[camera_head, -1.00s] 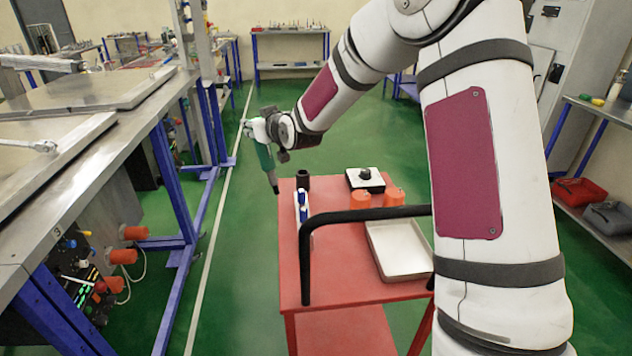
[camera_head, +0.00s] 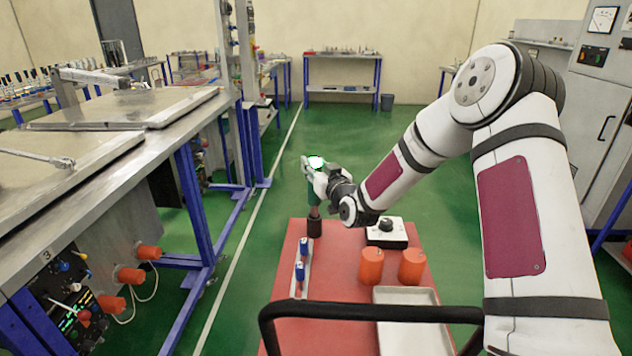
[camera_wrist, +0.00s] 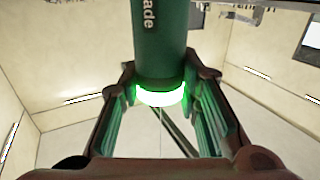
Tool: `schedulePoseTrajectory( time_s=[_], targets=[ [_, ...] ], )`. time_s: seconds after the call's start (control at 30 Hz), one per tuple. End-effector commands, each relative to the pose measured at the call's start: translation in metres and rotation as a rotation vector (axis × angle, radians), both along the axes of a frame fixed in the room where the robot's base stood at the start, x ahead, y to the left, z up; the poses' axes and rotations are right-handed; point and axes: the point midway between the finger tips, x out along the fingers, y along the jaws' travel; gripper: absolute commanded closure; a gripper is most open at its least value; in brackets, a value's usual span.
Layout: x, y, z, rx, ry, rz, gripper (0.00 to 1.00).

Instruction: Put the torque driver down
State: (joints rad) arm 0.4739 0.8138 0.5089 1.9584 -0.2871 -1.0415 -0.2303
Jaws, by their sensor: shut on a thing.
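The green torque driver (camera_head: 314,196) is upright in my gripper (camera_head: 319,181), with a lit ring near its top. In the wrist view the driver's green body (camera_wrist: 160,45) and its glowing ring stand between the two fingers (camera_wrist: 162,112). Its narrow lower end points down at the black cup-shaped holder (camera_head: 314,228) on the red cart top (camera_head: 340,270). The tip meets the holder's mouth in the picture; I cannot tell whether it is inside or just above or behind it.
A rack with blue-topped items (camera_head: 301,270) stands just in front of the holder. A white box with a black knob (camera_head: 386,232), two orange cylinders (camera_head: 371,266) and a pale tray (camera_head: 410,330) are to the right. A black handle bar (camera_head: 370,312) crosses the front.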

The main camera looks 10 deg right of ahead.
Motion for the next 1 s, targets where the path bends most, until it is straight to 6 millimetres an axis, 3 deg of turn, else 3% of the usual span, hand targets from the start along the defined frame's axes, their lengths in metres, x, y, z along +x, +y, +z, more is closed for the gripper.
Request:
schedulePoseTrajectory(
  time_s=[0.33, 0.57, 0.6, 0.67, 1.0],
  targets=[
    [0.000, 0.000, -0.034, 0.001, -0.002, 0.000, 1.00],
    [0.000, 0.000, -0.036, -0.001, -0.003, 0.000, 1.00],
    [0.000, 0.000, -0.038, 0.000, 0.001, 0.000, 0.63],
    [0.000, 0.000, -0.038, 0.000, 0.001, 0.000, 0.49],
    [-0.002, 0.000, -0.038, 0.000, 0.001, 0.000, 0.49]
  ],
)
